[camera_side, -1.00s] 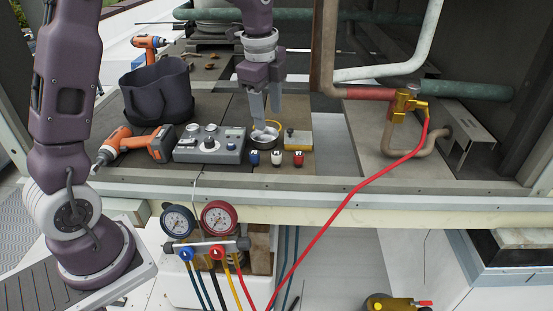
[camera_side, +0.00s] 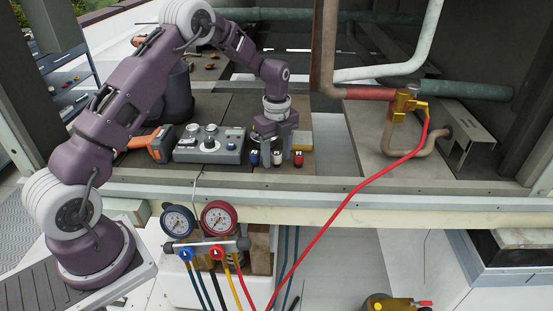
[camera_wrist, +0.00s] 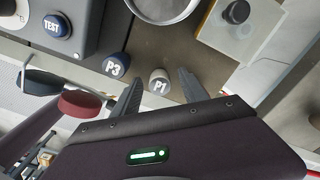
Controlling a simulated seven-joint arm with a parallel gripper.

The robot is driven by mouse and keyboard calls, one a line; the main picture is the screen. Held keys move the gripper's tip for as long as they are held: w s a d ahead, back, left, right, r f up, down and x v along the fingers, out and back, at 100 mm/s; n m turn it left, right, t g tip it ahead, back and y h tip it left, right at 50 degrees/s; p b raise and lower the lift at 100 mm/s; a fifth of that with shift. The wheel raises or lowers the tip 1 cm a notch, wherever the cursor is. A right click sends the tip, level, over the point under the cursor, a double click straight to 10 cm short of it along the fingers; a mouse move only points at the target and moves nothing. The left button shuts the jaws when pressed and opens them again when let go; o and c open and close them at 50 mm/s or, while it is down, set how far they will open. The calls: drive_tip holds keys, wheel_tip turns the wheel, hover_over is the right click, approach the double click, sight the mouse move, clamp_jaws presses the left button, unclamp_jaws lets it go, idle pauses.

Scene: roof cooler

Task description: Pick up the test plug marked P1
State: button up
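The test plug marked P1 (camera_wrist: 160,82) is a small white-grey knob. In the side view the white plug (camera_side: 277,158) stands upright between a blue plug (camera_side: 254,158) and a red plug (camera_side: 298,158). My gripper (camera_wrist: 161,78) is open, its two fingers on either side of P1 in the wrist view with visible gaps. In the side view my gripper (camera_side: 277,148) hangs pointing down right over the plugs. How far the fingertips reach down beside P1 is unclear. The blue plug marked P3 (camera_wrist: 115,66) lies just left of the left finger. The red plug is not seen in the wrist view.
A grey control box (camera_side: 210,145) stands left of the plugs, with a blue TEST button (camera_wrist: 56,27). A round metal dish (camera_wrist: 166,8) and a pale block with a dark knob (camera_wrist: 238,22) are behind. An orange drill (camera_side: 158,145) lies further left.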

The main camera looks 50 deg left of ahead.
clamp_jaws()
